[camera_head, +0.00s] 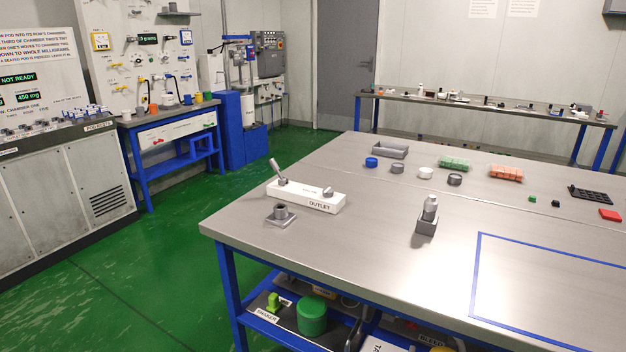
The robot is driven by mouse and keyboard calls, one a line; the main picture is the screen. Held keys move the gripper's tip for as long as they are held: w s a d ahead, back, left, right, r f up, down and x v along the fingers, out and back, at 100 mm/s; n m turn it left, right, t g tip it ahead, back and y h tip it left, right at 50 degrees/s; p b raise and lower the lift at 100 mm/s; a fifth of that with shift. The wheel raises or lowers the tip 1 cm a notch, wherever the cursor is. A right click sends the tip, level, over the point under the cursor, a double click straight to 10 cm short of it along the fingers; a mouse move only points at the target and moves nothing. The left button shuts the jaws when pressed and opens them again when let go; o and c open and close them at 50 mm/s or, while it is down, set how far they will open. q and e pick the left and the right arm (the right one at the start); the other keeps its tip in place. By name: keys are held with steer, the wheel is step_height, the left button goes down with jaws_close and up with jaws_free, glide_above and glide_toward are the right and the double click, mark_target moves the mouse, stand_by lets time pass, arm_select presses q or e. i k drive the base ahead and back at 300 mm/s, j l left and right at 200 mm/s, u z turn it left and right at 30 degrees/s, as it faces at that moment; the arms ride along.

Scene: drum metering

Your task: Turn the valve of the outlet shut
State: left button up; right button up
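The outlet (312,199) is a white block marked "OUTLET" near the left corner of the grey metal table. A grey lever-like part (277,170) stands up tilted at its left end. A small grey knob (328,192) sits on its right end. I cannot tell from this view which of the two is the valve, or how far it is turned. Neither of my grippers shows in this view.
A grey socket on a square base (281,214) stands in front of the outlet. A grey holder with a bottle (428,222) stands to the right. Cups, trays and small blocks lie farther back. A blue-outlined area (560,290) at front right is bare.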

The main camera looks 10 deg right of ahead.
mark_target(327, 193)
steer(key=i+j, duration=0.6)
steer(key=i, duration=0.15)
steer(key=i+j, duration=0.6)
steer(key=i, duration=0.15)
